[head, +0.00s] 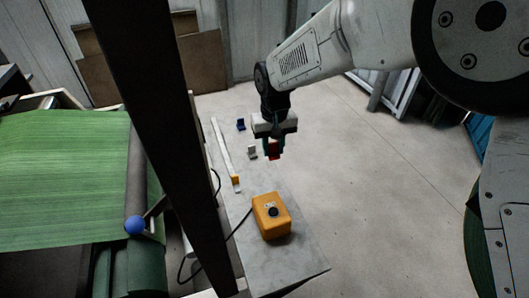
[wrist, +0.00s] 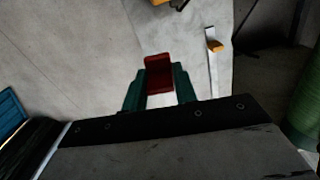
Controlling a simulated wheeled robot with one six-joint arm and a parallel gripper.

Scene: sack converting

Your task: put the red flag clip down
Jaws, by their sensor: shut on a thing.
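My gripper (head: 272,148) is shut on the red flag clip (head: 274,154) and points down over the right edge of the narrow grey bench top (head: 262,207). In the wrist view the red clip (wrist: 158,73) sits between the two green fingertips (wrist: 158,90). I cannot tell from these views how high it is above the bench. A blue clip (head: 241,124) and a grey-white clip (head: 252,152) stand on the bench to the left of my gripper.
An orange box with a black button (head: 272,216) stands on the near part of the bench, with a black cable. A long pale strip with an orange piece (head: 235,180) lies along the left side. A dark post (head: 160,130) rises at the left, before green sheeting (head: 60,180).

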